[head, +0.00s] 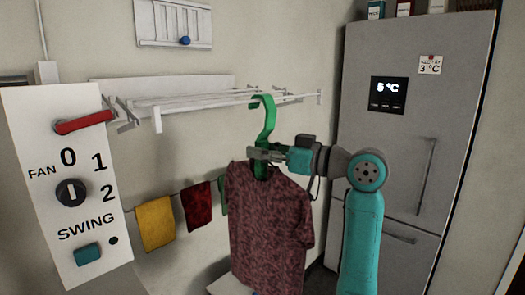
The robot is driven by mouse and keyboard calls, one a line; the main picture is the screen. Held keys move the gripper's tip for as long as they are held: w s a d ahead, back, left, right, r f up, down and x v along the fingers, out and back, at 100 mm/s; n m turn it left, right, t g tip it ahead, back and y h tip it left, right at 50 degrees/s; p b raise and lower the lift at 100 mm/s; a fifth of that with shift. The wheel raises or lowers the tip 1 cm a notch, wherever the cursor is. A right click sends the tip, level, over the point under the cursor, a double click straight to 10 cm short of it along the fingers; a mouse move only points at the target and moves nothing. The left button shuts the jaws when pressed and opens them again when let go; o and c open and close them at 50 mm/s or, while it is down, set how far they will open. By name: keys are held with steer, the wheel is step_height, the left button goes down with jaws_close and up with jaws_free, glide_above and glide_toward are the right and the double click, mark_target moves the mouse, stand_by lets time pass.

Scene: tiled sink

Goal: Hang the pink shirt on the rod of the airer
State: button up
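The pink shirt (268,225), a dark patterned pink, hangs upright from a green hanger (267,118). My gripper (258,153) appears shut on the hanger's neck, just above the collar. The white airer (158,119) is fixed to the wall at left and centre, with several thin rods reaching to the right. The hanger's hook overlaps the front rods in the picture, near their right part. I cannot tell from this one view whether the hook is over a rod or in front of it.
A yellow cloth (155,224), a red cloth (197,207) and a partly hidden green cloth hang on a line below the airer. A white fan panel (68,188) stands at left front. A grey fridge (410,130) fills the right. A small board (174,22) is on the wall above.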

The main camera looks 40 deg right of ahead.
steer(key=v, duration=1.2)
